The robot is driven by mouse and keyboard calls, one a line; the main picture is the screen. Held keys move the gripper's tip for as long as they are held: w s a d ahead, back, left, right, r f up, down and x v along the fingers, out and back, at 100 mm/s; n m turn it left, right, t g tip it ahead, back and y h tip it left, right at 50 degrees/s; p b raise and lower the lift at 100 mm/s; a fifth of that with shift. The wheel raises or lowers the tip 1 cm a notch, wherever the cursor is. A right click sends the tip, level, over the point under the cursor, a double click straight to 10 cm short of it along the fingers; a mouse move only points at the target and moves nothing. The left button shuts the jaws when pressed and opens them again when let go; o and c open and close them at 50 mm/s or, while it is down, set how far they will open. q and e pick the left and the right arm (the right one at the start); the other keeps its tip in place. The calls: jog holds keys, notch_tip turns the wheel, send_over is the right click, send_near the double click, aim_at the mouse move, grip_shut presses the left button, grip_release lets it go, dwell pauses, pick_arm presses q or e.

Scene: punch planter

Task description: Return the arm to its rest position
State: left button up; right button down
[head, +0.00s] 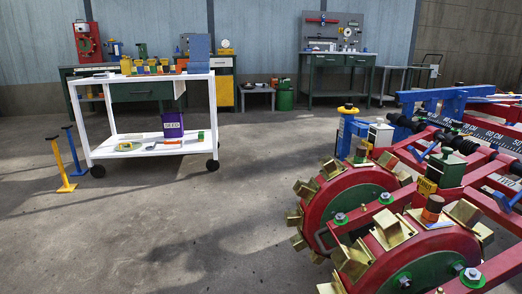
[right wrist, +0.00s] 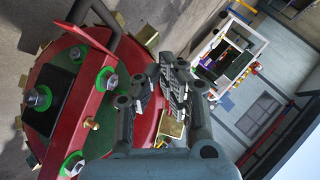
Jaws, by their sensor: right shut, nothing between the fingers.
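My right gripper (right wrist: 158,84) shows in the right wrist view, with its dark fingers shut and nothing held. Behind it, and left of it in the picture, is a red punch wheel (right wrist: 95,60) with green hubs and bolts. The gripper overlaps the wheel's edge in the picture; I cannot tell whether they touch. Neither arm shows in the head view. There the planter's red punch wheels (head: 340,200) with brass punches fill the lower right. My left gripper is in no view.
A white cart (head: 137,153) carrying a purple seed container (head: 173,126) stands at the left; the cart also shows in the right wrist view (right wrist: 242,37). Workbenches (head: 335,57) line the back wall. Yellow and blue stands (head: 60,165) are beside the cart. The middle floor is clear.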

jog(key=s+a+f+n+h, duration=0.1)
jog(key=s+a+f+h, duration=0.15)
jog(key=s, duration=0.45)
jog(key=s+a+f+n+h, duration=0.1)
jog(key=s+a+f+h, duration=0.15)
jog(key=s, duration=0.45)
pick_arm(q)
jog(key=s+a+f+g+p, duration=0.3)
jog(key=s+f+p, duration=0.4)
jog(key=p, duration=0.8)
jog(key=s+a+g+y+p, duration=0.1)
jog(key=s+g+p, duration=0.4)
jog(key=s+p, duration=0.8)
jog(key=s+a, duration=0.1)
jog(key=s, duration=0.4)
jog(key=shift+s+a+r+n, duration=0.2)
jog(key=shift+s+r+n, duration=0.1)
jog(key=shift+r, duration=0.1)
pick_arm(e)
jog(key=s+d+f+n+g+h, duration=0.1)
jog(key=s+d+f+g, duration=0.1)
jog(key=s, duration=1)
jog(key=s+d+f+n+g+h, duration=0.1)
jog(key=s+d+g, duration=0.4)
jog(key=s, duration=0.8)
jog(key=shift+s+d+f+g+h, duration=0.3)
jog(key=shift+f+g+h, duration=0.1)
jog(key=shift+h, duration=0.1)
jog(key=shift+w, duration=0.15)
